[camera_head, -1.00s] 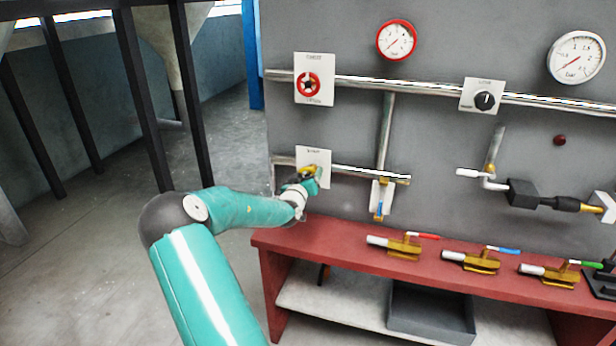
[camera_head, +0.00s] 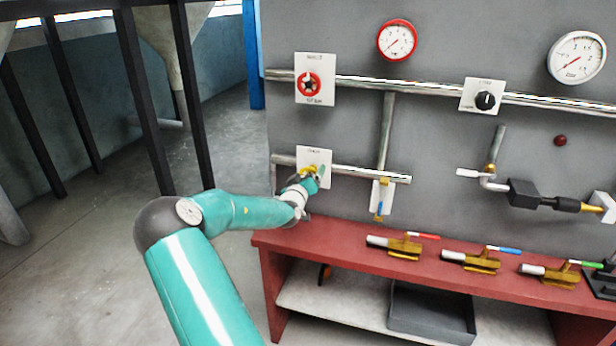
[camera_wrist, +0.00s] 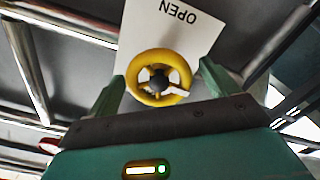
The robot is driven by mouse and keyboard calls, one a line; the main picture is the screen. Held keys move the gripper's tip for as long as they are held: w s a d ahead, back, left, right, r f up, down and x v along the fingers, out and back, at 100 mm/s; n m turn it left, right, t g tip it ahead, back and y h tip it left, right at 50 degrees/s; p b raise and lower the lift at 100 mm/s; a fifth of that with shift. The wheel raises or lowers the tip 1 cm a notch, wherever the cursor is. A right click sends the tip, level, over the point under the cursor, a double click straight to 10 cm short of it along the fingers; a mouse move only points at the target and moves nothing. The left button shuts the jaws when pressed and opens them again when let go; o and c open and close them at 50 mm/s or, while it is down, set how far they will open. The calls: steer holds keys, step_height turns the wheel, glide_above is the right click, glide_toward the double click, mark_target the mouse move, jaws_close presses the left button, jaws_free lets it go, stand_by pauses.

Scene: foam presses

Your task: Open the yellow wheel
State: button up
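The yellow wheel (camera_wrist: 158,98) is a small ring with a dark hub and a white pointer. It sits on a white plate (camera_wrist: 190,35) whose word OPEN appears upside down in the wrist view. In the head view the wheel (camera_head: 307,170) is partly hidden by my gripper (camera_head: 308,182), on the lower left plate of the grey panel. In the wrist view my gripper (camera_wrist: 162,72) has its green fingers apart, one on each side of the wheel. A gap shows at the right finger; whether the left finger touches the rim I cannot tell.
A red wheel (camera_head: 308,84) is on the plate above. Pipes (camera_head: 440,88) run across the panel. A red bench (camera_head: 340,241) with several brass valves stands below, and a grey bin (camera_head: 430,312) is under it. Dark posts (camera_head: 145,100) stand at the left.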

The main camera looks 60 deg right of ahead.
steer(key=s+a, duration=0.2)
steer(key=a, duration=1.1)
steer(key=shift+a, duration=0.35)
steer(key=w+a+f+t+y, duration=0.2)
steer(key=w+a+y, duration=0.35)
steer(key=a, duration=0.45)
steer(key=w+a+f+t+y, duration=0.1)
steer(key=w+a+t+y, duration=0.1)
steer(key=w+a+y, duration=0.5)
steer(key=a+r+n+t+y, duration=0.1)
steer(key=a+r+n, duration=0.15)
steer(key=a, duration=0.75)
steer(key=a+r+n+y, duration=0.1)
steer(key=a+r+y, duration=0.15)
steer(key=a, duration=0.65)
steer(key=s+a+r+n+g+y, duration=0.1)
steer(key=s+a+r+n, duration=0.2)
steer(key=s+a, duration=0.5)
steer(key=s+a+r+n+g, duration=0.1)
steer(key=s+a+r+n, duration=0.2)
steer(key=s+a+r, duration=0.2)
steer(key=s+a, duration=0.3)
steer(key=a, duration=0.2)
steer(key=shift+s+r+y, duration=0.35)
steer(key=shift+s+y, duration=0.05)
